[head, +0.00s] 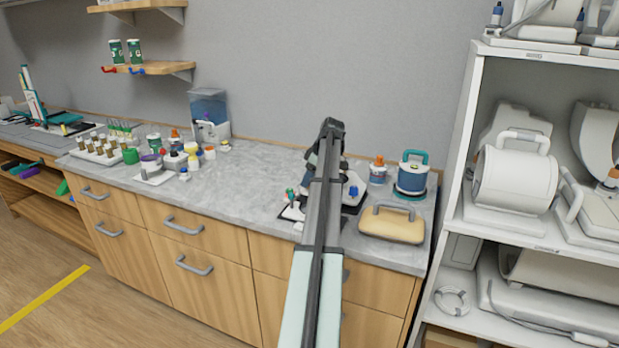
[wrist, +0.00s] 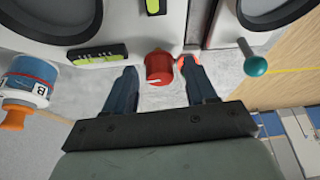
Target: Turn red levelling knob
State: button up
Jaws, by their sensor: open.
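The red knob (wrist: 159,68) shows in the wrist view with a white pointer line on it. It sits on the lower edge of a white device (wrist: 120,20). My gripper (wrist: 160,72) is open, with one dark finger to the left of the knob and one to the right. Gaps show between the knob and both fingers. Part of another red piece (wrist: 187,62) shows behind the right finger. In the head view my arm hides most of the device on the counter, and I cannot make out the red knob there.
A teal ball-ended lever (wrist: 255,65) stands to the right in the wrist view, and a blue-and-white bottle with an orange cap (wrist: 25,85) to the left. On the counter (head: 250,175), a tan case (head: 392,225) and a blue canister (head: 411,175) stand right of my arm.

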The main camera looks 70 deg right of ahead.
grip_shut()
dwell(0.5)
jog(key=shift+m, duration=0.3)
